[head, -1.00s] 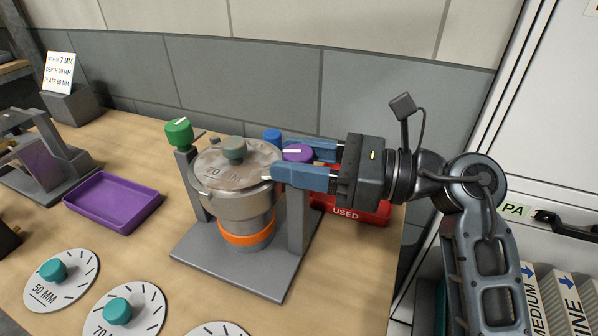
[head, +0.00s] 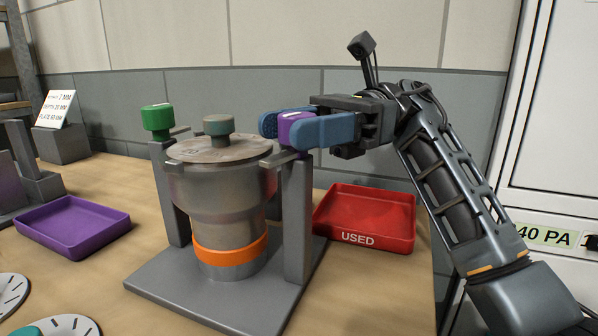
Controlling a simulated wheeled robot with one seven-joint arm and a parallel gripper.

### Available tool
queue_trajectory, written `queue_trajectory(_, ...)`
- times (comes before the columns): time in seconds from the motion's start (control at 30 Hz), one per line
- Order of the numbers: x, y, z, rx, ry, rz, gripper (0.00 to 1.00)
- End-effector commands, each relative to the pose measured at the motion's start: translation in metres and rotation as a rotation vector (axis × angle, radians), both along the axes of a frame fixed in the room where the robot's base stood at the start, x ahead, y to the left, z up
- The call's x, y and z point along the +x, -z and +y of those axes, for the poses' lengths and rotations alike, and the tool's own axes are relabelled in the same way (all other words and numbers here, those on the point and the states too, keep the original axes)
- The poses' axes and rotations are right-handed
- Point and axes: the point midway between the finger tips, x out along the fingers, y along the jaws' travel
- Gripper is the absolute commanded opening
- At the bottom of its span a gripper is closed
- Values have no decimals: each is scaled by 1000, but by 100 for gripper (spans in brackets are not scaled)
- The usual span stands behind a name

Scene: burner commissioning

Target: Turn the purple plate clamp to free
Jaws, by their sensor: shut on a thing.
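The purple plate clamp (head: 295,131) is a round knob with a white line on top, on the right post of the grey stand (head: 298,215). My gripper (head: 289,127) reaches in from the right with its blue fingers around the purple knob, shut on it. The near finger hides part of the knob. A metal burner pot (head: 222,200) with an orange band stands upright in the stand, and a round plate (head: 220,149) with a grey-green knob covers its top. The green clamp (head: 157,119) sits on the left post.
A red tray (head: 365,218) marked USED lies right of the stand. A purple tray (head: 72,228) lies to the left. Round plates with teal knobs lie partly visible at the lower left. A tiled wall (head: 280,92) stands behind, and a white cabinet (head: 560,140) at the right.

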Motion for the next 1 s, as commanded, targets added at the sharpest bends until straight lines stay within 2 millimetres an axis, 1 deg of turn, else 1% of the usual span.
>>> queue_trajectory(0.03,1,6,1,-2,-40,-1,16)
queue_trajectory(0.2,0,4,1,-2,-156,-1,16)
queue_trajectory(0.4,0,2,1,0,-247,-1,16)
queue_trajectory(0.6,0,1,1,0,-292,-1,16)
queue_trajectory(1.0,0,0,1,0,-303,0,16)
